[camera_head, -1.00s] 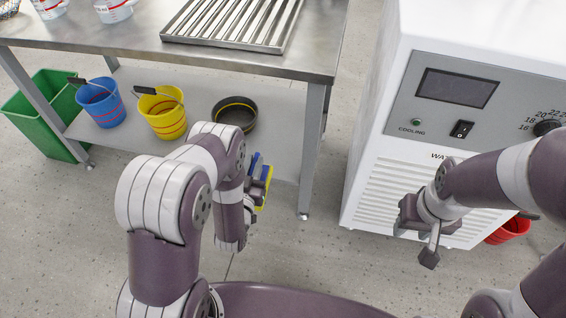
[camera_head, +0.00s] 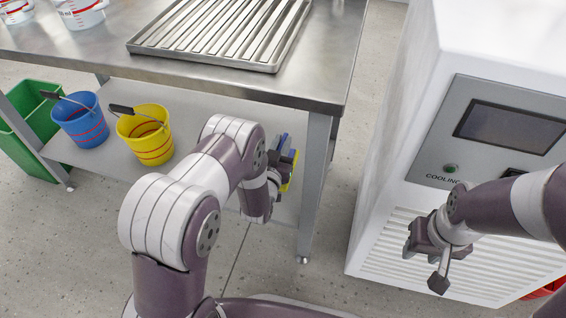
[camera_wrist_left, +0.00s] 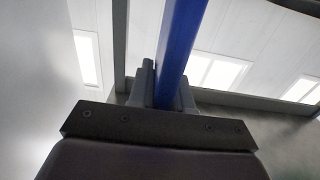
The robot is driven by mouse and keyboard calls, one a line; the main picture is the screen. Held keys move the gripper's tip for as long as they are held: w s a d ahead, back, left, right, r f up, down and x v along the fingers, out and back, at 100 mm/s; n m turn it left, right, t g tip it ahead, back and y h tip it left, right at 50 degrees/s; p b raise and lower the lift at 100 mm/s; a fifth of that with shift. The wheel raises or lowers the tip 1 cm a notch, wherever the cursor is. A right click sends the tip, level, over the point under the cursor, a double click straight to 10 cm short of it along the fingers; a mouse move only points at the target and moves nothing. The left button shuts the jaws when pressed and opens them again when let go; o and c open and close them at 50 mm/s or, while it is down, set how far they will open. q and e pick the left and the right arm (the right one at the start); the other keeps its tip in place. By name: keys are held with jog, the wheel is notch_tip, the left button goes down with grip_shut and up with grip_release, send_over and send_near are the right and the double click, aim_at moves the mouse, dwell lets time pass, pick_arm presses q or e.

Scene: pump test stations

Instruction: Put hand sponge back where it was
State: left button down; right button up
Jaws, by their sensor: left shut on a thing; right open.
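The hand sponge (camera_head: 291,172) shows blue and yellow edges in the head view, mostly hidden behind my left gripper (camera_head: 284,162). My left gripper is shut on it, in front of the table's lower shelf and near the front right leg. In the left wrist view the sponge (camera_wrist_left: 180,45) is a blue bar rising between the two fingers (camera_wrist_left: 163,88). My right gripper (camera_head: 435,262) is open and empty, in front of the white chiller cabinet.
The steel table (camera_head: 230,80) carries a ribbed metal tray (camera_head: 272,66) and clear measuring jugs (camera_head: 82,12). A blue bucket (camera_head: 82,125) and a yellow bucket (camera_head: 150,148) stand on its lower shelf (camera_head: 95,165). A green bin (camera_head: 38,125) is left. The white cabinet (camera_head: 385,170) stands right, with floor between.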

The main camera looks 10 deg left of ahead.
aim_at(294, 153)
pick_arm(q)
notch_tip(294, 153, down, 5)
jog(key=shift+r+b, duration=0.15)
jog(key=shift+b, duration=1)
jog(key=shift+r, duration=0.2)
jog(key=c, duration=1.5)
grip_release()
jog(key=shift+f, duration=0.2)
jog(key=o, duration=0.4)
jog(key=shift+o, duration=0.2)
pick_arm(e)
notch_tip(294, 153, down, 3)
pick_arm(q)
jog(key=shift+r, duration=0.1)
